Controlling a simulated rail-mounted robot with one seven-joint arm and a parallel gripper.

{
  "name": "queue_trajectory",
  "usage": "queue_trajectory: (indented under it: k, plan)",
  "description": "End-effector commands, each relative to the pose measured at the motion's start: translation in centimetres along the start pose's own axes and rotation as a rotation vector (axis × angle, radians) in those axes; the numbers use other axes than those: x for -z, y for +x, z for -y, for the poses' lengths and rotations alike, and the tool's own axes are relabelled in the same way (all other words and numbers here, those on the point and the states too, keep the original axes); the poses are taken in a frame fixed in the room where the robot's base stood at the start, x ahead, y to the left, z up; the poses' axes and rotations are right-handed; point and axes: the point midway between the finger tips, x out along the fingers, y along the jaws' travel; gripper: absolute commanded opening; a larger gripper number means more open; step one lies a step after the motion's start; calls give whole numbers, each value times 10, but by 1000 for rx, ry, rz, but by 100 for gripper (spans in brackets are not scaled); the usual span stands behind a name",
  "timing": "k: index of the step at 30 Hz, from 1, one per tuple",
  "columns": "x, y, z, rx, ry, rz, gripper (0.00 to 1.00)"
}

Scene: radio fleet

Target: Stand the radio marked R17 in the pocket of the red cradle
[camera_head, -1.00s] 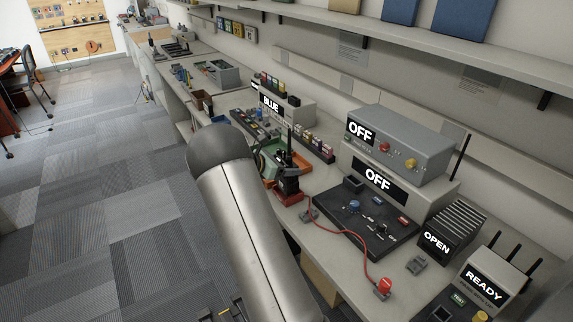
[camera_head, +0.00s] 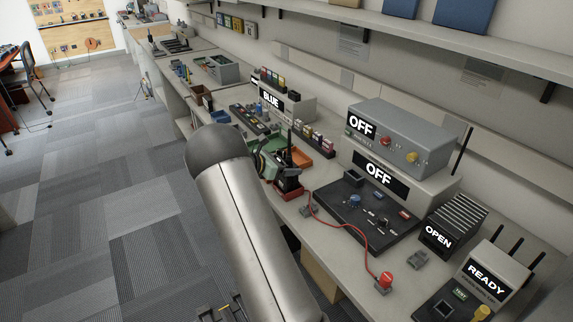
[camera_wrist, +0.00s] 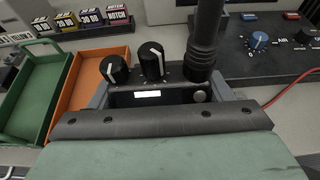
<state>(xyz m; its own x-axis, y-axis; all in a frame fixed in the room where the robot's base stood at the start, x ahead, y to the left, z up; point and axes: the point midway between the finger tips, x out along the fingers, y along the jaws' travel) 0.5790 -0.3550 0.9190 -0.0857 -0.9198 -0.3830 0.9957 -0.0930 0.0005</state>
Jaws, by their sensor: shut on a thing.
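My gripper (camera_wrist: 158,100) is shut on a black radio (camera_wrist: 150,73), whose top fills the middle of the wrist view. The radio has two knobs, a thick antenna and a small white label too washed out to read; no R17 mark is legible. In the head view the radio (camera_head: 291,160) is upright, antenna up, partly behind my arm. The red cradle (camera_head: 289,193) shows directly below it at the bench front. Its pocket is hidden, so I cannot tell whether the radio's foot is inside it or just above.
A green tray (camera_wrist: 40,88) and an orange tray (camera_wrist: 90,80) lie left of the radio in the wrist view. In the head view, a dark control panel (camera_head: 345,225) with a red cable (camera_head: 352,243) lies to the right. Boxed packs (camera_head: 315,138) stand behind.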

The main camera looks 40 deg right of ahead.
Motion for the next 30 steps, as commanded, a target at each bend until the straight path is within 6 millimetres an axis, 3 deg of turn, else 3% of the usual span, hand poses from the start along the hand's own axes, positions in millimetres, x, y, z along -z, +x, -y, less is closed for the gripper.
queue_trajectory:
  k: [6,7,9,20,23,30]
  plan:
    - [5,2,0,0,1,1,37]
    - [4,2,0,0,1,1,81]
    - [4,2,0,0,1,1,98]
    - [5,-3,0,-1,0,-1,98]
    - [6,-15,-1,-2,0,0,98]
    - [6,-70,-1,-6,0,-1,98]
